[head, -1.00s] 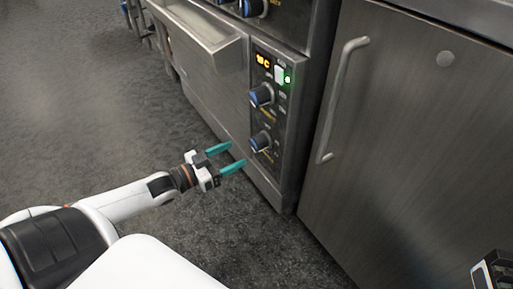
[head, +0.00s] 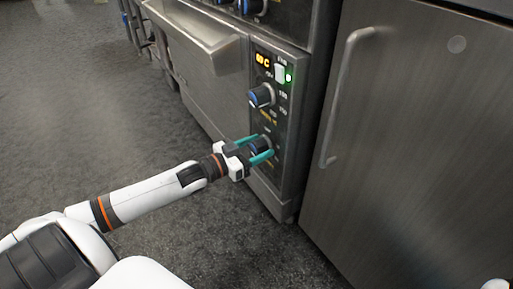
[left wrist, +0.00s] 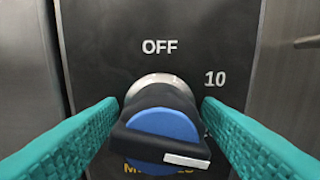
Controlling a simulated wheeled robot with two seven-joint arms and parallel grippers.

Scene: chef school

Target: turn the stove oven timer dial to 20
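The oven timer dial (left wrist: 165,130) is a black knob with a blue face and a white pointer bar. In the left wrist view the pointer bar lies at its lower right, and the marks OFF above and 10 at upper right show on the dark panel. In the head view the dial (head: 260,145) is the lower knob. My left gripper (head: 257,147) has its teal fingers apart on either side of it. In the left wrist view the fingers (left wrist: 164,125) flank the knob, and I cannot tell whether they touch it. My right gripper is not clearly in view.
Another blue knob (head: 261,96) sits above the dial, below a lit display (head: 263,60) and a green light. The oven door handle (head: 210,50) juts out at left. A steel cabinet with a long vertical handle (head: 345,95) stands at right. Floor at left is clear.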

